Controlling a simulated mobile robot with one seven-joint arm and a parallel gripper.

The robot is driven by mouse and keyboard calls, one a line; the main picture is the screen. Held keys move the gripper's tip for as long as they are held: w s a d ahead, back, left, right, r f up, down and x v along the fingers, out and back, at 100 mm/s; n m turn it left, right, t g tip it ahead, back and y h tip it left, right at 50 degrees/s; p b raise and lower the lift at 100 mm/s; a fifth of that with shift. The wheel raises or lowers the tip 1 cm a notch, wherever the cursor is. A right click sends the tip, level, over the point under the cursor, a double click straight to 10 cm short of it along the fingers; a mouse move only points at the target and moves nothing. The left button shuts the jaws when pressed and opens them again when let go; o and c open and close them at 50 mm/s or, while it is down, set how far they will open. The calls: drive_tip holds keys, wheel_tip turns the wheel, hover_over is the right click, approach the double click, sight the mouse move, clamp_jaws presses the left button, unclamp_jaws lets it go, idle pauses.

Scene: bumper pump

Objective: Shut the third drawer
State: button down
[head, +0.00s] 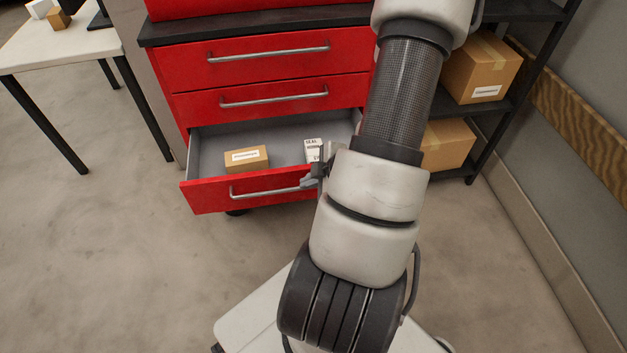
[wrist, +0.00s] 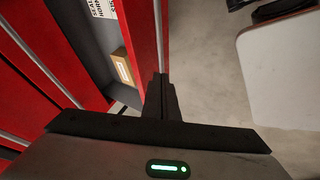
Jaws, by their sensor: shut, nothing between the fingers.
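The third drawer (head: 210,197) is the lowest in the red cabinet and stands pulled out, with its grey inside showing. Its silver bar handle (head: 262,191) runs along the front. My gripper (head: 313,177) is at the right part of that drawer front, partly hidden by my arm. In the wrist view my gripper's fingers (wrist: 161,82) are together and empty, close by the red drawer front (wrist: 142,30). I cannot tell whether they touch it. The right end of the drawer is hidden behind my arm.
A small cardboard box (head: 247,158) and a white labelled box (head: 313,150) lie inside the drawer. The two drawers above look shut. A dark shelf with cardboard boxes (head: 482,70) stands at the right, a white table (head: 65,45) at the left. The floor before the drawer's left part is clear.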

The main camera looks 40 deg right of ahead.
sight(291, 176)
drive_tip(key=shift+w+d+f+b, duration=0.25)
drive_tip(key=shift+w+f, duration=0.35)
drive_tip(key=shift+w, duration=0.4)
drive_tip(key=shift+w+d+f+b, duration=0.1)
drive_tip(key=shift+w+d+f, duration=0.4)
drive_tip(key=shift+w, duration=0.55)
drive_tip(key=shift+w+d+f+b, duration=0.2)
drive_tip(key=shift+w+f, duration=0.5)
drive_tip(key=shift+w, duration=0.3)
